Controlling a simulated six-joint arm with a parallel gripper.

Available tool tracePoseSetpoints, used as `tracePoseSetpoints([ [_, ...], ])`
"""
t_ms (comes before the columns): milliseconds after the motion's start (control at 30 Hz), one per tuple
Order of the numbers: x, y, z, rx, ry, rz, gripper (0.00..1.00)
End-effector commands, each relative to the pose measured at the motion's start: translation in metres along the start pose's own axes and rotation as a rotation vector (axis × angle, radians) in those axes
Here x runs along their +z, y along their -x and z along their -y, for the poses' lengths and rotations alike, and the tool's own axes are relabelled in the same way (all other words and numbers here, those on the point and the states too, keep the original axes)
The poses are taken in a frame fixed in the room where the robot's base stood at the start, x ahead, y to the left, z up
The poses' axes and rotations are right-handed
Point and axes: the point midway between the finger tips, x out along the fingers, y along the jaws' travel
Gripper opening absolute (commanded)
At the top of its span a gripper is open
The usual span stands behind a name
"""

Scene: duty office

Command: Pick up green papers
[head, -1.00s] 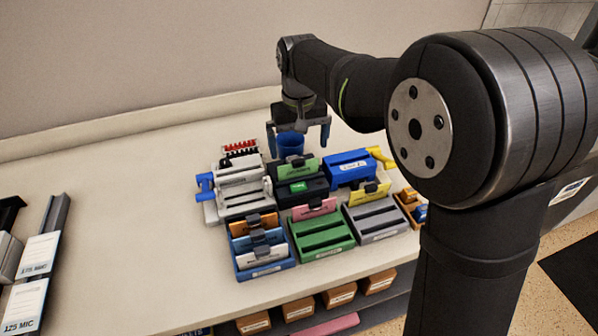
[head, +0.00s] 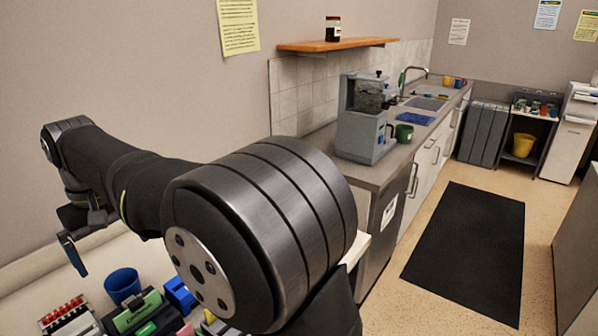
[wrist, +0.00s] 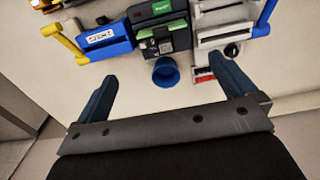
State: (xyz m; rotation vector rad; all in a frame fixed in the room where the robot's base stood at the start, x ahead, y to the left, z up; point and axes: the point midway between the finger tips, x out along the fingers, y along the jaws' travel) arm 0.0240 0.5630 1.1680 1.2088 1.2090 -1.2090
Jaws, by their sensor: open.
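A green paper card (head: 136,309) with a black clip stands upright in a black holder at the lower left of the head view. The holder has a bright green label (head: 146,328). My gripper (wrist: 160,68) is open and empty. It spans the blue cup (wrist: 166,72) in that view, and the holder lies beyond its fingertips. The head view shows only part of the gripper.
A blue box with a yellow handle (wrist: 66,42) is left of the holder in the wrist view. A white device with a blue lever (wrist: 240,30) and a red-topped rack (wrist: 203,75) are right. A coffee machine (head: 366,120) stands on the counter.

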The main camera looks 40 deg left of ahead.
Motion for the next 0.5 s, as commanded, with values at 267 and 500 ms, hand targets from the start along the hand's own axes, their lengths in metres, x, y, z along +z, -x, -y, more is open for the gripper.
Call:
tracePoseSetpoints([
  [267, -0.003, 0.004, 0.001, 0.000, 0.001, -0.002, 1.00],
  [500, -0.006, -0.003, 0.004, 0.000, 0.001, 0.002, 1.00],
])
